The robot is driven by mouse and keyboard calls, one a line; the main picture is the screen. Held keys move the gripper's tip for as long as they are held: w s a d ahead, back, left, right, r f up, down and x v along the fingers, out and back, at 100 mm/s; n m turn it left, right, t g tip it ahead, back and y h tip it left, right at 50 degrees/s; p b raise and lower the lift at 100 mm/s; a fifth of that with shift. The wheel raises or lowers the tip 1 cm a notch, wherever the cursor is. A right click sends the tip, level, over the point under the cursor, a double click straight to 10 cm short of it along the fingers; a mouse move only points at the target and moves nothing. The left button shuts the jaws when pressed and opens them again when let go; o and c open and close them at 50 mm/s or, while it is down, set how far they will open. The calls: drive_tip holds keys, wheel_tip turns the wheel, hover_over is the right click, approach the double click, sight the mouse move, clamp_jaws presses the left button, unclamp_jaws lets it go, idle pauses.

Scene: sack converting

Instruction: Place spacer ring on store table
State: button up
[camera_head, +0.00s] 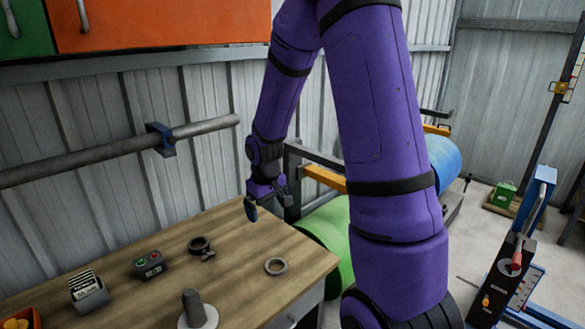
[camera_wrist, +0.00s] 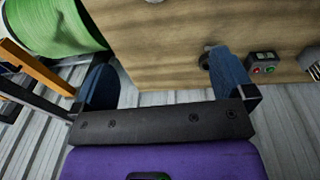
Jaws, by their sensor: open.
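A plain grey ring (camera_head: 276,273), which looks like the spacer ring, lies flat on the wooden table (camera_head: 230,275) near its right edge. Part of a ring (camera_wrist: 154,1) is cut off at the top edge of the wrist view. My gripper (camera_head: 270,205) is above the table's far right corner, apart from the ring. In the wrist view its two blue fingers (camera_wrist: 163,80) are spread wide with nothing between them. It is open and empty.
A dark collar with a small handle (camera_head: 199,251), a button box (camera_head: 149,266), a labelled block (camera_head: 88,292) and a grey post on a pale disc (camera_head: 193,309) stand on the table. A green roll (camera_head: 328,232) is beyond its right edge. A pipe (camera_head: 85,161) runs along the wall.

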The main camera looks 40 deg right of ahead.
drive_tip(key=s+a+r+t, duration=0.1)
drive_tip(key=s+a+r, duration=0.1)
drive_tip(key=r, duration=0.4)
drive_tip(key=s+a+r, duration=0.2)
drive_tip(key=r, duration=0.3)
drive_tip(key=s+a+r+t, duration=0.1)
drive_tip(key=s+a+r, duration=0.2)
drive_tip(key=s+r, duration=0.4)
drive_tip(key=s+a+r+t, duration=0.2)
drive_tip(key=s+a+r, duration=0.2)
drive_tip(key=s, duration=0.8)
wheel_tip(320, 180, up, 3)
drive_tip(key=shift+s+a+f+y, duration=0.15)
drive_tip(key=shift+y, duration=0.25)
